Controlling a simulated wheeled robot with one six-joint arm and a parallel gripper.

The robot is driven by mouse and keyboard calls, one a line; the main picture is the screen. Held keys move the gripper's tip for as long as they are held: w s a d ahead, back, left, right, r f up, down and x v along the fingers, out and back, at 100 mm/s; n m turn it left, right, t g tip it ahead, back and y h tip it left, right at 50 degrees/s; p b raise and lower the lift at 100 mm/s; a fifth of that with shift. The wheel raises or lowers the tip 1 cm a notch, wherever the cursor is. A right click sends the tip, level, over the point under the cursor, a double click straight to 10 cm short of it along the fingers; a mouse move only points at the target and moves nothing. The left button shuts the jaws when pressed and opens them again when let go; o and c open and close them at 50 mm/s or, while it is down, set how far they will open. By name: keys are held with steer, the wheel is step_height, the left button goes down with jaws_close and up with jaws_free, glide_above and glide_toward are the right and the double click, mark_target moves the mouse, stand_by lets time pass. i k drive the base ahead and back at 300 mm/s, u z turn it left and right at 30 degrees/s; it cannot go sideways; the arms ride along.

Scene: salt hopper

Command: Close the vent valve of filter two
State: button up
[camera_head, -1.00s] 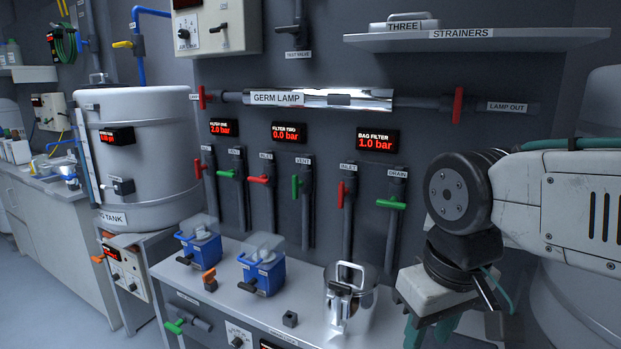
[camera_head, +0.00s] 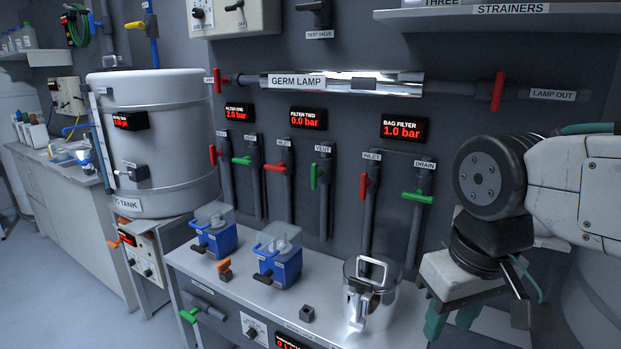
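Filter two's display (camera_head: 307,119) reads 0.0 bar on the grey wall panel. Below it on the right is the vent pipe (camera_head: 325,205), labelled VENT, with a green lever (camera_head: 315,172) standing upright, in line with the pipe. To its left is filter two's inlet pipe with a red lever (camera_head: 276,168) lying crosswise. My gripper (camera_head: 451,322) is at the lower right, pointing down, well away from the vent lever. Its teal fingers stand apart with nothing visible between them; the tips are near the frame's bottom edge.
Other levers flank it: filter one's green lever (camera_head: 242,161) and the bag filter's red lever (camera_head: 364,186). The bench below holds two blue units (camera_head: 213,238) and a steel pot (camera_head: 371,300). The germ lamp tube (camera_head: 340,83) runs above. The space before the levers is clear.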

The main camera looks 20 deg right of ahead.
mark_target(316, 173)
steer(key=u, duration=1.65)
steer(key=i, duration=1.5)
steer(key=z, duration=3.1)
